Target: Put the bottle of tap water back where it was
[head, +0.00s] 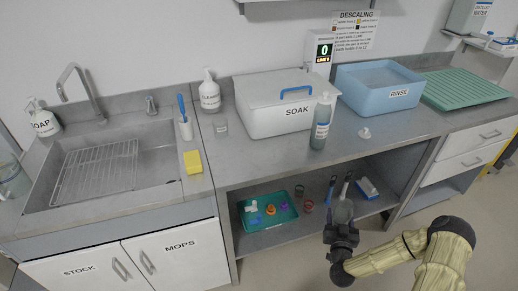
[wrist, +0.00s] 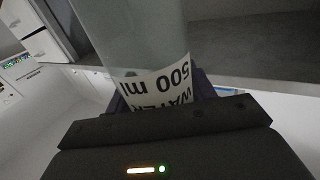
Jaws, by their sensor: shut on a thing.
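My gripper (head: 342,228) is shut on a clear, greyish bottle (head: 342,211) in front of the open lower shelf, below the counter's front edge. In the wrist view the bottle (wrist: 140,40) fills the space above my gripper (wrist: 160,100); its white label reads "WATER" and "500 ml", upside down. The bottle's far end runs out of the wrist view.
The lower shelf (head: 265,240) holds a teal tray (head: 268,224) with small coloured parts, small jars (head: 308,206) and brushes (head: 367,188). On the counter are a blue RINSE tub (head: 378,85), a small clear piece (head: 365,133) and a green drying mat (head: 465,90). Counter room is free right of the bottle.

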